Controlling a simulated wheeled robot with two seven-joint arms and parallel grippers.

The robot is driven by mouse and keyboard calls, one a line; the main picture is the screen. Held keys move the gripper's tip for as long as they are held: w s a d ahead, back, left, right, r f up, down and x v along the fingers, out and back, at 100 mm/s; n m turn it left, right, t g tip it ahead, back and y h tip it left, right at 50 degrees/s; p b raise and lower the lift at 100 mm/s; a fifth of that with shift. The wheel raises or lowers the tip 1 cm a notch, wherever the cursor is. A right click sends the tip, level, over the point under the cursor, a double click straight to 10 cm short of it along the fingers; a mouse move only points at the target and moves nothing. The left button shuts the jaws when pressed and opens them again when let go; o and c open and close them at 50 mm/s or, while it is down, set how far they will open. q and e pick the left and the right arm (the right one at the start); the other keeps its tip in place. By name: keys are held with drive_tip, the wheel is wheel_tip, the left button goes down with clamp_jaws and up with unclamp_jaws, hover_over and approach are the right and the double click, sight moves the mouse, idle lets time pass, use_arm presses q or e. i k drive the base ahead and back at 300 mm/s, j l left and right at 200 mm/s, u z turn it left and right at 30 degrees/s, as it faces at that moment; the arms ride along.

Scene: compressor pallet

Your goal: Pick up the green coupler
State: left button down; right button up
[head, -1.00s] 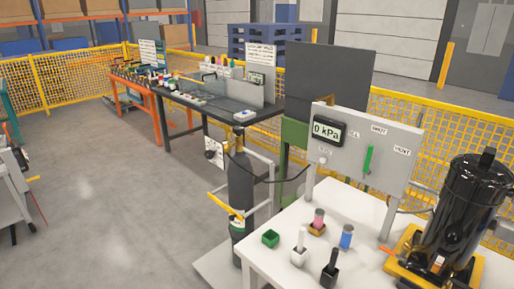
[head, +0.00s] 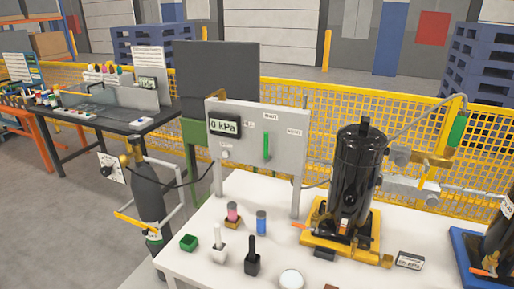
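A green cylindrical piece (head: 457,132) hangs at the end of a grey hose at the far right, above the table; it looks like the green coupler. A small open green cup (head: 188,242) sits empty-looking on the white table's left edge. A pink cylinder (head: 232,211) stands in a brown holder, and a blue cylinder (head: 261,223) stands beside it. Neither of my grippers is in view.
The white table (head: 200,264) holds a white cup (head: 219,247), a black cup (head: 252,260), a black tank (head: 355,185) on a yellow base, and a panel (head: 285,146) with a green lever and a "0 kPa" display. A gas cylinder (head: 148,200) stands left.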

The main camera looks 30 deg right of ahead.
sight(459, 123)
drive_tip(key=z, duration=2.1)
drive_tip(key=i+l, duration=0.1)
drive_tip(key=i, duration=0.85)
drive_tip(key=z, duration=1.3)
